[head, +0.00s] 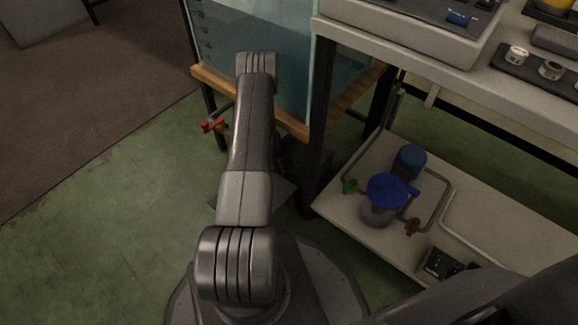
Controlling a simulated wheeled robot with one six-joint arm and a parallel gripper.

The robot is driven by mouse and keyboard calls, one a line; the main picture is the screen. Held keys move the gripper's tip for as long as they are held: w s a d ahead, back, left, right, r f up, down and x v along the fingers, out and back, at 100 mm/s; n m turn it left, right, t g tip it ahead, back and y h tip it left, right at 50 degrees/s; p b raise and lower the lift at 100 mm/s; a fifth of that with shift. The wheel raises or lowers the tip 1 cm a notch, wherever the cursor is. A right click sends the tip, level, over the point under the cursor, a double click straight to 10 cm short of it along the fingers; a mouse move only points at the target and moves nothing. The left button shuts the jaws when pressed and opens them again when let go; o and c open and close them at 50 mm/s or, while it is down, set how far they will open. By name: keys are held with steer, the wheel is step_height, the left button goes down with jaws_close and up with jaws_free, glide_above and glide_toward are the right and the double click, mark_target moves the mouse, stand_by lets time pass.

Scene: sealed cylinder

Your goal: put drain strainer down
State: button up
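I cannot make out a drain strainer in the head view. My arm reaches up the middle of the picture to the front of a water-filled tank (288,60). Its far end bends out of sight, so my gripper and anything in it are hidden. A red-handled valve (212,125) sticks out at the tank's lower left, left of my arm. A flat grey piece (276,192) shows low beside my arm; I cannot tell what it is.
At right, a bench (480,86) carries trays and small parts. Its lower shelf (345,215) holds a blue-lidded canister (386,188), a blue cylinder (409,161), pipes and valves. A wooden-edged stand (292,124) bears the tank. Green floor (110,210) is clear at left.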

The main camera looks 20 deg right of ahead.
steer(key=o, duration=1)
steer(key=shift+o, duration=0.2)
steer(key=shift+r+p, duration=0.85)
steer(key=shift+p, duration=0.25)
steer(key=p+v, duration=0.2)
steer(key=v, duration=0.5)
steer(key=shift+a, duration=0.1)
